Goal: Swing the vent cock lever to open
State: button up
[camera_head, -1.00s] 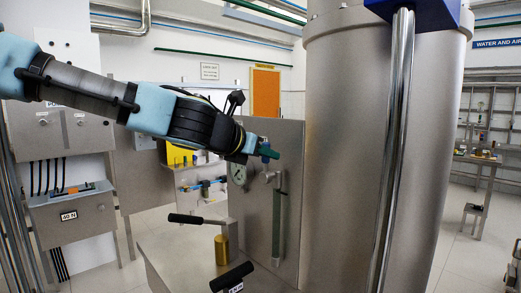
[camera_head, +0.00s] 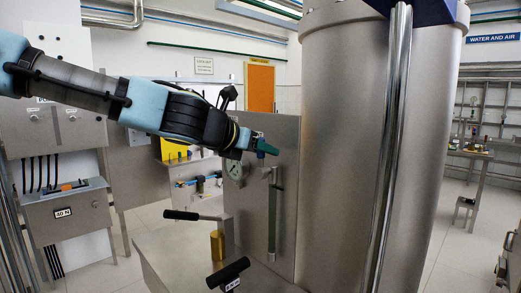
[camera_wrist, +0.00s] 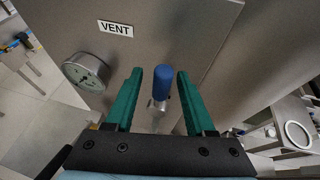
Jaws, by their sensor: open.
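The vent cock lever has a blue grip (camera_wrist: 162,82) on a metal stem, below the VENT label (camera_wrist: 115,27) on the steel panel (camera_wrist: 180,30). My gripper (camera_wrist: 160,73) is open, with its green fingers on either side of the blue grip. A gap shows on both sides, wider on the left. In the head view my gripper (camera_head: 266,149) is in front of the panel's upper part, and a bit of blue shows behind it. The valve body is mostly hidden there.
A round pressure gauge (camera_wrist: 85,72) is left of the lever. A sight tube (camera_head: 272,215) runs down the panel. The large steel vessel (camera_head: 345,160) stands close on the right. Two black-handled levers (camera_head: 182,215) (camera_head: 228,273) are below on the bench.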

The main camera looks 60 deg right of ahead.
jog(key=b+v, duration=0.1)
jog(key=v, duration=0.9)
jog(key=shift+a+r+b, duration=0.15)
jog(key=shift+a+b, duration=0.15)
jog(key=shift+a, duration=0.05)
jog(key=shift+w, duration=0.1)
dwell(0.4)
